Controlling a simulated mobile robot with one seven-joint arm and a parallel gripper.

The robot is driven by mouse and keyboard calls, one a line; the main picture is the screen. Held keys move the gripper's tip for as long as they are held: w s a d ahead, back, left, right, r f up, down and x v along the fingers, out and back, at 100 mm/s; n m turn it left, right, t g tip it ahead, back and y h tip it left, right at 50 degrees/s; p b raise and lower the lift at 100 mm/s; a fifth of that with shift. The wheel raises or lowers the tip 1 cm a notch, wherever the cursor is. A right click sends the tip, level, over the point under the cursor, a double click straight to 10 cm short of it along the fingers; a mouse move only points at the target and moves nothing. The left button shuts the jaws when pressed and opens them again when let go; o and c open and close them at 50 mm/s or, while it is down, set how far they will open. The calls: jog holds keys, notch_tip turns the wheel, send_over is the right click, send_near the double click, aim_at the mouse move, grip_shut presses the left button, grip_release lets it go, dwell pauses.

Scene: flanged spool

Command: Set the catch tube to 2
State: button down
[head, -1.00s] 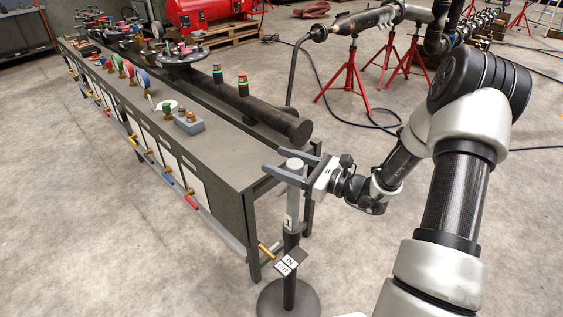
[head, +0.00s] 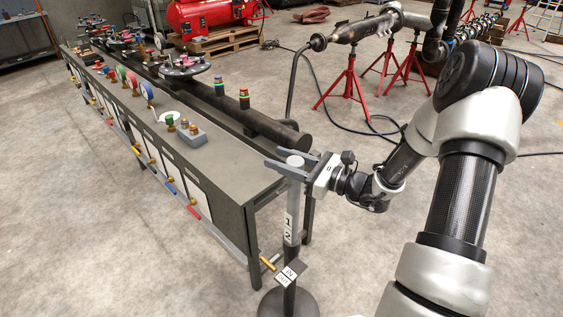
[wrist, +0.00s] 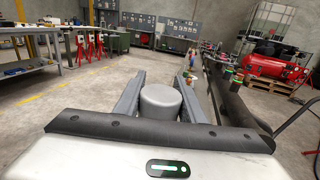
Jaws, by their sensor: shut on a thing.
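The catch tube (head: 293,200) is a slim grey upright tube on a dark stand (head: 288,298) with a round base. Marks 1 and 2 show on its white strip (head: 288,228), with the 2 just above the dark sleeve. My gripper (head: 292,166) is shut on the tube just below its top, one finger on each side. In the wrist view the rounded grey tube top (wrist: 160,98) sits between my fingers. Low on the stand are a brass-coloured handle (head: 269,264) and a plate marked IN and OUT (head: 287,273); whether the handle is in or out I cannot tell.
A long grey bench (head: 210,168) with gauges and valves stands close to the left of the tube. A dark horizontal pipe (head: 262,124) runs along it, ending near my gripper. Red tripod stands (head: 349,85) are behind. Floor in front is clear.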

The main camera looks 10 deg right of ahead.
jog(key=c, duration=1.2)
grip_release()
jog(key=shift+o, duration=0.2)
jog(key=shift+f, duration=0.1)
jog(key=v, duration=1.7)
jog(key=shift+d+p, duration=0.25)
jog(key=shift+p, duration=0.05)
jog(key=shift+s, duration=0.1)
